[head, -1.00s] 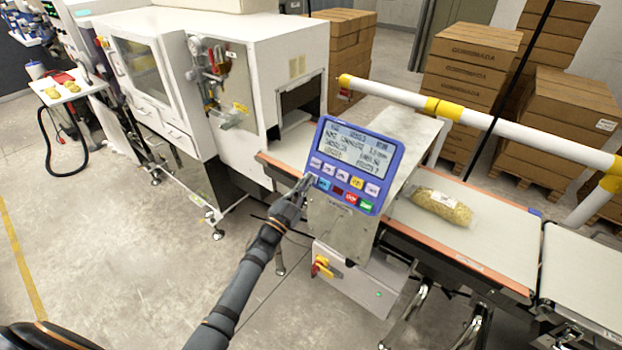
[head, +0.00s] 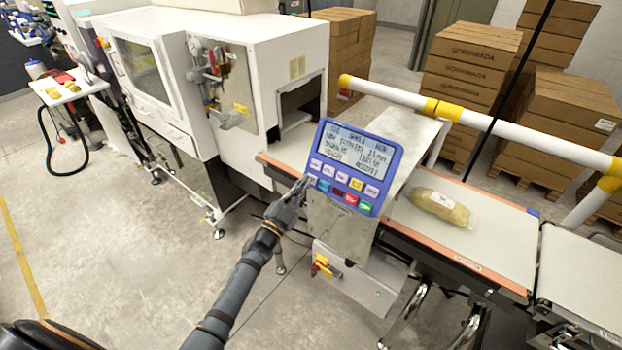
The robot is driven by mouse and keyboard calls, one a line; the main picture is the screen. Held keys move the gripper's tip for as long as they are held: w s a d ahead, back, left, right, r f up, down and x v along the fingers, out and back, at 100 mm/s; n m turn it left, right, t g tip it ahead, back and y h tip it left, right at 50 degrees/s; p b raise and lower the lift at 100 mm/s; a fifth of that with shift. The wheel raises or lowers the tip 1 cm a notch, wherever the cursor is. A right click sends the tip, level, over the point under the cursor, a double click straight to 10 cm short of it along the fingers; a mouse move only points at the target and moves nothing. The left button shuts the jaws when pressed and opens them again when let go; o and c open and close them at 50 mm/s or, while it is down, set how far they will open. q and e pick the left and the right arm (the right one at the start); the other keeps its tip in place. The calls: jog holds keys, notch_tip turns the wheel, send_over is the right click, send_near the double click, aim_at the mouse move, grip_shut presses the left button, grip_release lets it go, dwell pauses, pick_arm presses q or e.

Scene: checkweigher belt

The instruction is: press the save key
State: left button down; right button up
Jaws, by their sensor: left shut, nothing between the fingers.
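The blue control panel (head: 350,167) stands on a metal housing beside the belt. It has a lit text screen (head: 353,151) and two rows of coloured keys (head: 342,186) under it. The key labels are too small to read, so I cannot tell which is the save key. My left gripper (head: 305,182) is shut and empty at the panel's lower left corner. It covers the left end of the lower key row; I cannot tell whether its tips touch a key. My right gripper is not in view.
A filled clear bag (head: 440,207) lies on the belt (head: 501,228) right of the panel. A white and yellow rail (head: 480,118) runs behind it. A white machine (head: 220,80) stands at the left. Stacked cartons (head: 467,70) stand at the back. The floor at the left front is clear.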

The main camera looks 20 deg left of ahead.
pick_arm(q)
jog(key=s+p, duration=0.1)
jog(key=s+a+r+p, duration=0.1)
jog(key=s+r+p, duration=0.1)
jog(key=s, duration=0.1)
jog(key=shift+s+a+r, duration=0.1)
jog(key=shift+a+r, duration=0.05)
jog(key=shift+a, duration=0.1)
jog(key=s+a+r+p, duration=0.2)
jog(key=s+p, duration=0.2)
jog(key=s, duration=0.1)
jog(key=shift+r, duration=0.4)
dwell(0.6)
